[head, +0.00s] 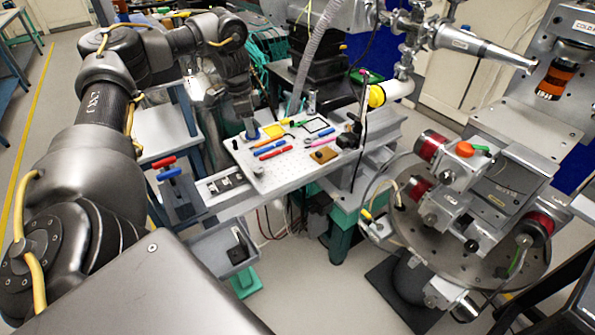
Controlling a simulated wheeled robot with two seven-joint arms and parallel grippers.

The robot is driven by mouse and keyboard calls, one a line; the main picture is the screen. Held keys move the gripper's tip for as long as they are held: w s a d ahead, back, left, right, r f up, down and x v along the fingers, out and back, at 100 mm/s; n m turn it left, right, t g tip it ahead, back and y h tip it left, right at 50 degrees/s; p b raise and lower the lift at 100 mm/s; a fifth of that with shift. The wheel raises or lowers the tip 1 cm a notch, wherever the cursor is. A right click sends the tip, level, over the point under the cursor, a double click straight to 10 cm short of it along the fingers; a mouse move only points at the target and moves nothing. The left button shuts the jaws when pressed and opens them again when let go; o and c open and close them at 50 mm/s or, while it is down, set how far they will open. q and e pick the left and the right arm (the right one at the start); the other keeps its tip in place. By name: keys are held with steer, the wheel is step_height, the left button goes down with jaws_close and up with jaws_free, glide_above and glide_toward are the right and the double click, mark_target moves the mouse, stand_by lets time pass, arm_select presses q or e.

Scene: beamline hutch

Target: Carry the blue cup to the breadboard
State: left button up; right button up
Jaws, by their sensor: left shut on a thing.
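The breadboard (254,178) is a pale plate with rows of holes, in the middle of the head view. My left gripper (248,122) points down over the far left part of the breadboard. It is shut on the blue cup (251,134), of which only a small lower part shows beneath the fingers. The cup is over or on the board; I cannot tell whether its base touches the surface. My right gripper does not show.
A round stage (440,250) with instruments stands at right.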

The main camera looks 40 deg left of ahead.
arm_select(q)
steer(key=shift+s+a, duration=0.1)
steer(key=shift+a, duration=0.25)
steer(key=w+d+f, duration=0.2)
steer(key=d, duration=0.1)
steer(key=w+d+f+b, duration=0.1)
steer(key=w+d+f, duration=0.2)
steer(key=w+d+f+b, duration=0.1)
steer(key=w+d+f, duration=0.1)
steer(key=d+f, duration=0.1)
steer(key=shift+w+d, duration=0.2)
steer(key=shift+d, duration=0.35)
steer(key=shift+w+d+f, duration=0.3)
steer(key=shift+d+f, duration=0.15)
steer(key=shift+f, duration=0.2)
steer(key=f, duration=0.1)
steer(key=f+p, duration=0.1)
steer(key=f, duration=0.1)
steer(key=shift+w+d+f, duration=0.1)
steer(key=shift+w+d, duration=0.1)
steer(key=shift+f, duration=0.25)
steer(key=shift+f, duration=0.1)
steer(key=o, duration=0.9)
steer(key=shift+o, duration=0.4)
